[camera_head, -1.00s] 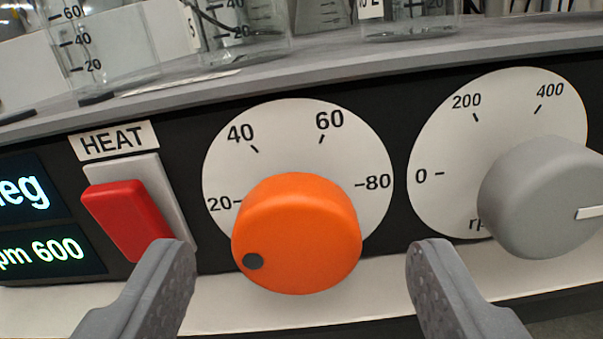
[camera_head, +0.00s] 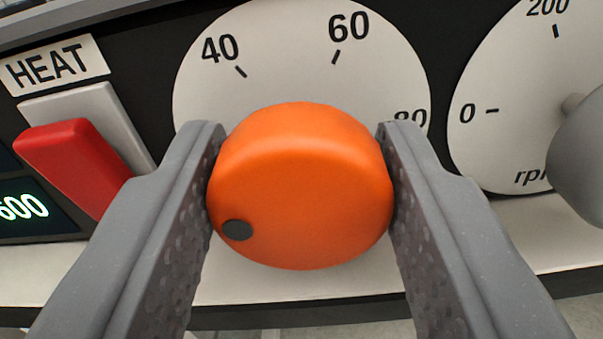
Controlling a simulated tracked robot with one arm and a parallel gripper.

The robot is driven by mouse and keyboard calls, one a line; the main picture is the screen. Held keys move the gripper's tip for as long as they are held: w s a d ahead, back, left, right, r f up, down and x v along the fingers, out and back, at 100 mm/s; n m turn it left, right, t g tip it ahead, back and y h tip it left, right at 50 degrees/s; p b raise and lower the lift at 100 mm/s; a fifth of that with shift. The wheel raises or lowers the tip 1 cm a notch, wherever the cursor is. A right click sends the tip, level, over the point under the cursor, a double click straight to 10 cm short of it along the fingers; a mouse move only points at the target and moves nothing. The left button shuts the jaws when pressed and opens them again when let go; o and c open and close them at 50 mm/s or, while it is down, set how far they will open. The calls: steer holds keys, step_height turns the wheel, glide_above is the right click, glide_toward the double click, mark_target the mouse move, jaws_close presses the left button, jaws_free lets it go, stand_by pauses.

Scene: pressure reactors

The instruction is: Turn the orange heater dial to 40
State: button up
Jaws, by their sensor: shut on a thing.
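The orange heater dial (camera_head: 300,180) is at the middle of the head camera view, in front of a round white scale plate (camera_head: 290,60). On the plate I read 40 at upper left and 60 at upper right. The 80 at the right is partly covered, and the 20 mark is hidden. The dial's dark dot (camera_head: 238,230) is at its lower left, below the 40 mark. My gripper (camera_head: 302,155) is shut on the dial, with one finger on its left side and one on its right.
A red switch (camera_head: 72,160) under the HEAT label (camera_head: 54,64) is close to my left finger. A grey rpm dial (camera_head: 583,160) is at the right edge. A lit display (camera_head: 30,208) is at lower left. A pale ledge runs below the dials.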

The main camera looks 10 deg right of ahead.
steer(key=shift+d+f+m+b, duration=0.15)
steer(key=shift+f+m+b, duration=0.15)
steer(key=shift+m+b, duration=0.2)
steer(key=m+b, duration=0.3)
steer(key=shift+s+f+m, duration=0.1)
steer(key=shift+f+m, duration=0.15)
steer(key=shift+m, duration=0.15)
steer(key=m+b, duration=0.3)
steer(key=shift+f+m+b, duration=0.1)
steer(key=shift+m+b, duration=0.2)
steer(key=shift+b, duration=0.05)
steer(key=shift+m+b, duration=1.35)
steer(key=shift+m, duration=0.25)
steer(key=o, duration=1)
steer(key=shift+r, duration=0.25)
steer(key=shift+c, duration=0.2)
steer(key=shift+r, duration=0.1)
steer(key=shift+r, duration=0.1)
